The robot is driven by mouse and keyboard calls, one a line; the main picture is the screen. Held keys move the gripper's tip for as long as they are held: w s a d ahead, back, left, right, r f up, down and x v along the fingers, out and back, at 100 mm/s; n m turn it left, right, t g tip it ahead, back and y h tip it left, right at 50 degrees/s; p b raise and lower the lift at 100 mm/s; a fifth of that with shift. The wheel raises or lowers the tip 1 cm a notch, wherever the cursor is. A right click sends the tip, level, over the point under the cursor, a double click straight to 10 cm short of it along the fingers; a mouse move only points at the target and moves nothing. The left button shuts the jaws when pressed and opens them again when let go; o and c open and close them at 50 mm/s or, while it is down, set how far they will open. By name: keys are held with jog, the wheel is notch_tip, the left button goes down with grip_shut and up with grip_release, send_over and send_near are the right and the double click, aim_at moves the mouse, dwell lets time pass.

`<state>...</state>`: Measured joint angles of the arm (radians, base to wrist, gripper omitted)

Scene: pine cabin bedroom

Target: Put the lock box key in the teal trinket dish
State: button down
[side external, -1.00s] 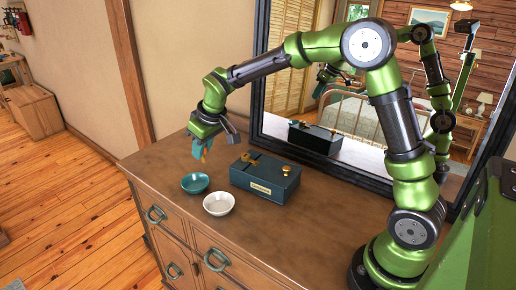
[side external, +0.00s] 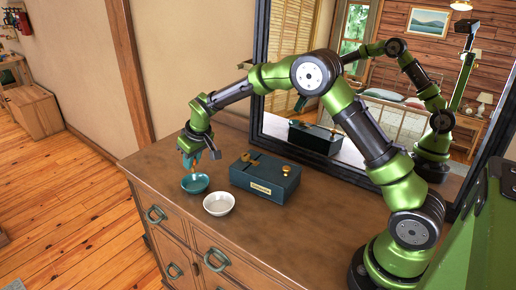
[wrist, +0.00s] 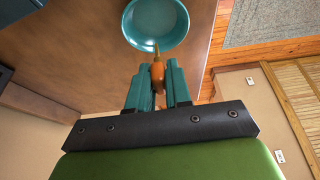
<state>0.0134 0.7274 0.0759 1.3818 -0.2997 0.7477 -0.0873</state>
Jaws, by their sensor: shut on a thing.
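The teal trinket dish (side external: 196,184) sits on the dresser top near its front left edge. In the wrist view the dish (wrist: 157,14) shows at the top. My gripper (side external: 194,163) is low over the dish, pointing down. In the wrist view its teal fingers (wrist: 158,80) are shut on the lock box key (wrist: 157,74). An orange-brown part of the key shows between the fingers, and its thin tip points toward the dish. Whether the tip touches the dish I cannot tell. The rest of the key is hidden by the fingers.
A white bowl (side external: 219,205) stands just right of the teal dish. A dark teal lock box (side external: 264,178) with brass fittings stands behind it to the right. A black-framed mirror (side external: 262,60) rises at the back of the dresser (side external: 300,235). The dresser's front right top is clear.

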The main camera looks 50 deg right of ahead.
aim_at(195, 165)
jog(key=shift+f, duration=2.05)
jog(key=c, duration=1)
grip_release()
